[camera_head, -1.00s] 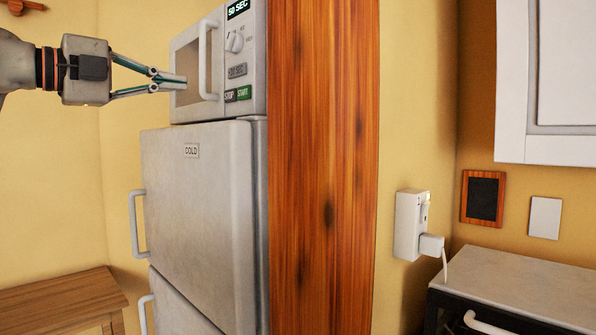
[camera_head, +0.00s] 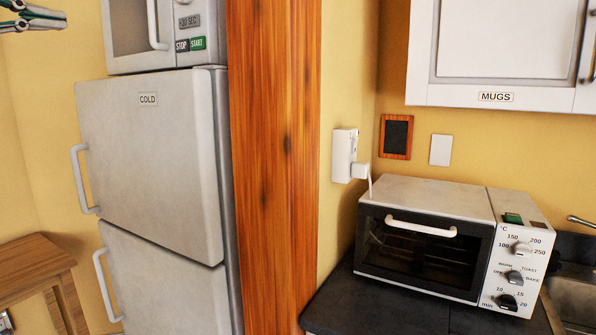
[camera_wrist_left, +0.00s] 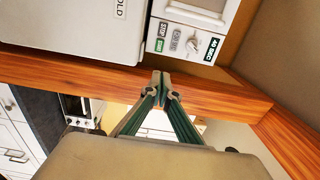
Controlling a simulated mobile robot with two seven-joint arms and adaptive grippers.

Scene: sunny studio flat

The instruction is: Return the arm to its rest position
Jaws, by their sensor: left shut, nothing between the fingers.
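My left gripper (camera_head: 58,18) is at the top left edge of the head view, with only its teal and grey fingers showing. It is empty and its fingers are together. The rest of the arm is out of the head view. In the left wrist view the gripper (camera_wrist_left: 160,86) is shut, its tips showing in front of the wooden panel. My right gripper is in neither view.
The fridge (camera_head: 150,160) marked COLD carries a microwave (camera_head: 190,22). A tall wooden panel (camera_head: 275,160) stands beside them. A toaster oven (camera_head: 430,200) sits on the dark counter (camera_head: 375,305) below the MUGS cabinet (camera_head: 500,45). A wooden table (camera_head: 30,260) is lower left.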

